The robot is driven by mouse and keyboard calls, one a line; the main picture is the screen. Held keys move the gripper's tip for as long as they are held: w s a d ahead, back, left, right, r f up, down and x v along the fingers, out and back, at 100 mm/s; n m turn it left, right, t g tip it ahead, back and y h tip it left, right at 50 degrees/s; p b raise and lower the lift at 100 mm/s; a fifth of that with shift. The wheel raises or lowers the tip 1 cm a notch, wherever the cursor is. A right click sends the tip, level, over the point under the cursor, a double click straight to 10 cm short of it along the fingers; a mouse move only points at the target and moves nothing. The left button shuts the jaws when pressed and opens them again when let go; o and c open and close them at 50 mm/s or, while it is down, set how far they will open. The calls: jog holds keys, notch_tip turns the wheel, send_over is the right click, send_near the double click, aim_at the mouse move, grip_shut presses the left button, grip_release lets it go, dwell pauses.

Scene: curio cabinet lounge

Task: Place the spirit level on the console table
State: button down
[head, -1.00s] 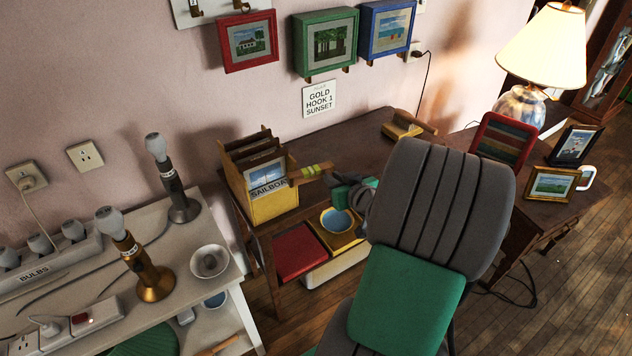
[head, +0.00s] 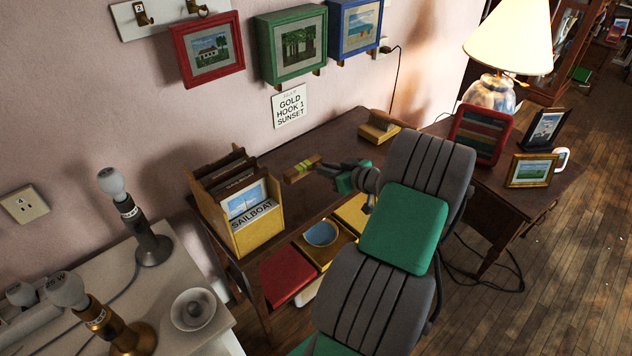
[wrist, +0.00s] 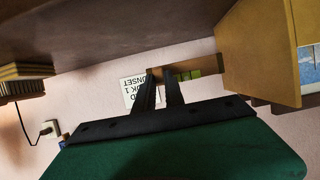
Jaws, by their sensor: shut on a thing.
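The spirit level (head: 303,168) is a short wooden bar with yellow-green vials. My gripper (head: 328,168) is shut on its right end in the head view. The wrist view shows the dark fingers (wrist: 160,88) against the level (wrist: 208,66), which extends to the right. The console table (head: 325,138) is dark wood and stands against the pink wall. In the head view the level appears over its top, just right of the sailboat box. I cannot tell whether it touches the tabletop. The tabletop (wrist: 120,25) fills the upper wrist view.
The yellow sailboat box (head: 262,236) stands on the table's left end. A wooden block (head: 378,130) sits near the back right. Bare tabletop lies between them. A lit lamp (head: 508,45) and picture frames (head: 482,135) stand to the right.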

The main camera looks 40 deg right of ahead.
send_over(318, 190)
notch_tip(318, 190, down, 6)
jog(key=shift+w+a+r, duration=0.1)
jog(key=shift+a, duration=0.05)
notch_tip(318, 190, down, 3)
jog(key=shift+r+p, duration=0.15)
jog(key=shift+p, duration=0.25)
jog(key=shift+f+b, duration=0.3)
jog(key=shift+f, duration=0.1)
jog(key=c, duration=1.4)
grip_release()
jog(key=shift+r, duration=0.15)
jog(key=shift+r+p, duration=0.25)
jog(key=shift+p, duration=0.2)
jog(key=b+v, duration=0.1)
jog(key=v, duration=1.1)
